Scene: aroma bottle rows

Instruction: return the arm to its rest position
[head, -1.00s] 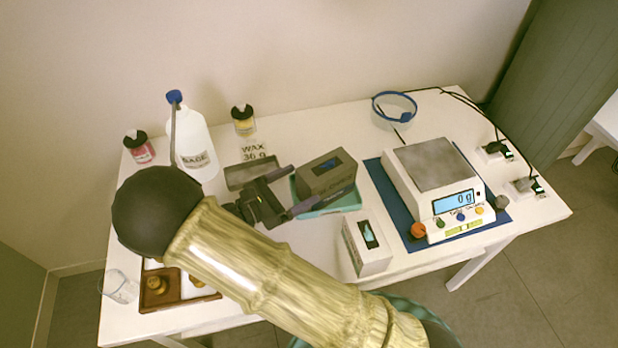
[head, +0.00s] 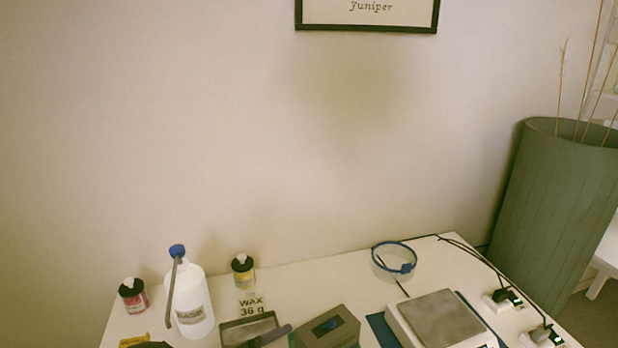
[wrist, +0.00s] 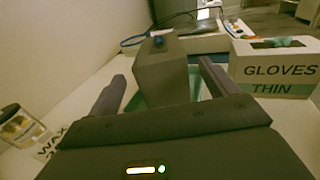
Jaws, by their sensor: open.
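My gripper (wrist: 162,76) is open in the wrist view, with one dark finger at the left and one at the right. A grey box (wrist: 168,72) appears between and beyond the fingers, over a teal tray (wrist: 196,82). I cannot tell how far the fingertips are from it. In the head view only a small dark part of my arm and a finger show at the bottom edge, near the grey box (head: 328,330). Most of the arm is out of that view.
A white bottle with a blue cap (head: 190,300), two small jars (head: 133,297) (head: 243,270), a dark shallow tray (head: 250,328) and a scale (head: 440,318) stand on the white table (head: 300,277). A gloves box (wrist: 278,70) stands right of my gripper. A blue ring (head: 394,258) lies at the back.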

